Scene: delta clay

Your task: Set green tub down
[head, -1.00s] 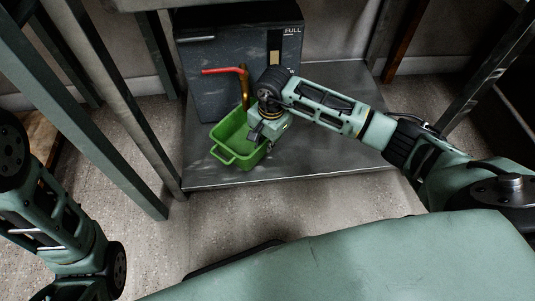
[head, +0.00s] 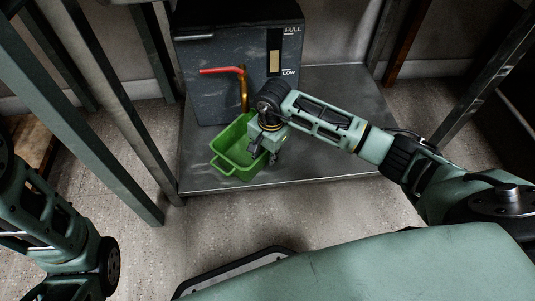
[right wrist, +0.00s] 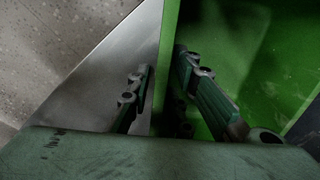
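The green tub (head: 228,162) is over the low metal shelf, in front of the dark box. It is open-topped and empty-looking, with a handle loop on its near left side. I cannot tell whether its base touches the shelf. My right gripper (head: 268,150) is at the tub's right wall.
The metal shelf (head: 330,160) has free room to the right. The dark box (head: 220,50), with a red-handled brass tap (head: 243,88), stands behind the tub. Metal legs (head: 100,110) rise at the left. A wooden piece (head: 30,145) lies at far left.

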